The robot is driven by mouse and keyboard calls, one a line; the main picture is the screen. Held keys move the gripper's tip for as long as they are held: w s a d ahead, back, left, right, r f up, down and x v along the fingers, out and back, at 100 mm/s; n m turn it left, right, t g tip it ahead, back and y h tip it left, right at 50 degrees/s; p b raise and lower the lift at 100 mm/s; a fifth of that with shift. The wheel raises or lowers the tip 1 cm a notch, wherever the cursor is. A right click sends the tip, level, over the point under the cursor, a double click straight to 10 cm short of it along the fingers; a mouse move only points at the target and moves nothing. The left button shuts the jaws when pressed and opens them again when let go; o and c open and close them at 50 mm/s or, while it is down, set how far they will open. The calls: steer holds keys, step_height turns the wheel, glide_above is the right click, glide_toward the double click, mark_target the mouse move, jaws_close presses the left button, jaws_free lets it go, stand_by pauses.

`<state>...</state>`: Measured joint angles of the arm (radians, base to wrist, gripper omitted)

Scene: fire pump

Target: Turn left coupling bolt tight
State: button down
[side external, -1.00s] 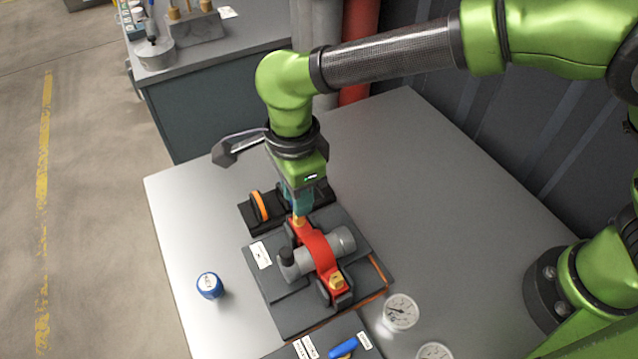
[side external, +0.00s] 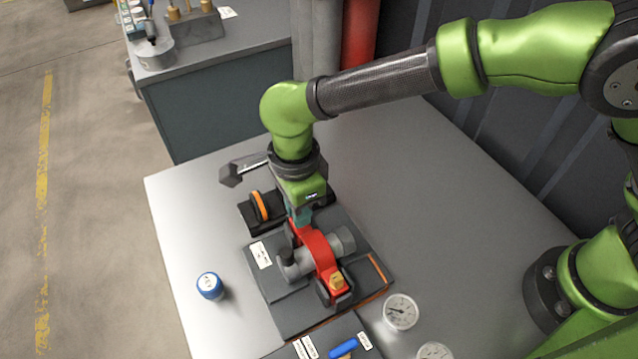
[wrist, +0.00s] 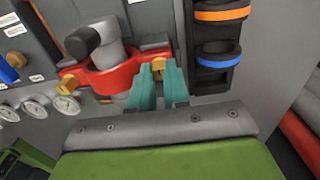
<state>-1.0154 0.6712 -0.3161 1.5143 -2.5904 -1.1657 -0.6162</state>
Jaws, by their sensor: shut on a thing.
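A red coupling clamp (side external: 318,246) sits around a grey pipe fitting (side external: 341,240) on a dark base plate. A brass coupling bolt stands at each end of the clamp. My gripper (side external: 300,216) is down at the clamp's upper-left end in the side view, and its fingers hide the bolt there. In the wrist view, my teal fingers (wrist: 160,75) are shut on that brass coupling bolt (wrist: 158,66), which shows between their tips. The other brass bolt (side external: 337,281) stands free at the lower-right end; it also shows in the wrist view (wrist: 68,84).
Gauges (side external: 400,312) and a blue-handled valve (side external: 344,347) lie in front. The table's right side is clear.

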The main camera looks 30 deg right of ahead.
steer(key=shift+m, duration=0.3)
steer(key=m, duration=0.3)
steer(key=shift+m, duration=0.3)
steer(key=m, duration=0.3)
steer(key=shift+m, duration=0.4)
steer(key=m, duration=1)
steer(key=shift+m, duration=0.4)
steer(key=m, duration=0.3)
steer(key=shift+m, duration=0.3)
steer(key=m, duration=0.6)
